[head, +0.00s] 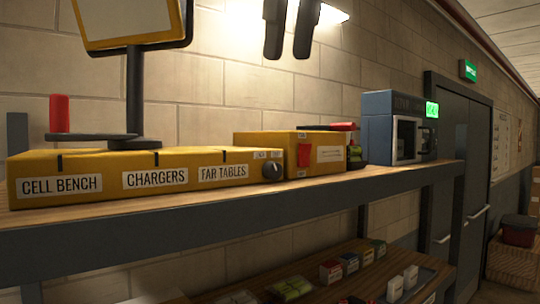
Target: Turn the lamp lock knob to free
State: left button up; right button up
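A small black round knob (272,171) sits on the front face of a long yellow box (110,163), at its right end. Two small white labels sit just above the knob, too small to read. The box front carries the labels CELL BENCH, CHARGERS and FAR TABLES. A yellow-framed panel (130,22) stands on a dark post on the box. My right gripper (288,54) hangs from the top edge, its two dark fingers apart with nothing between them, above the knob in the picture and clear of it. My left gripper is out of view.
The yellow box stands on a wooden shelf (330,196). A red upright handle (60,113) is at its left. To the right are another yellow box (275,146) and a grey-blue machine (385,128). Small boxes lie on the lower shelf (330,292). A grey door (462,170) is further right.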

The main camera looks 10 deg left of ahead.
send_near(277, 170)
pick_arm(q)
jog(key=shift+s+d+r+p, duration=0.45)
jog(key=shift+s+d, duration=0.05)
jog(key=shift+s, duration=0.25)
pick_arm(e)
jog(key=x, duration=0.7)
jog(key=shift+w+a+f, duration=0.1)
jog(key=shift+a+f, duration=0.05)
jog(key=shift+f, duration=0.15)
grip_shut()
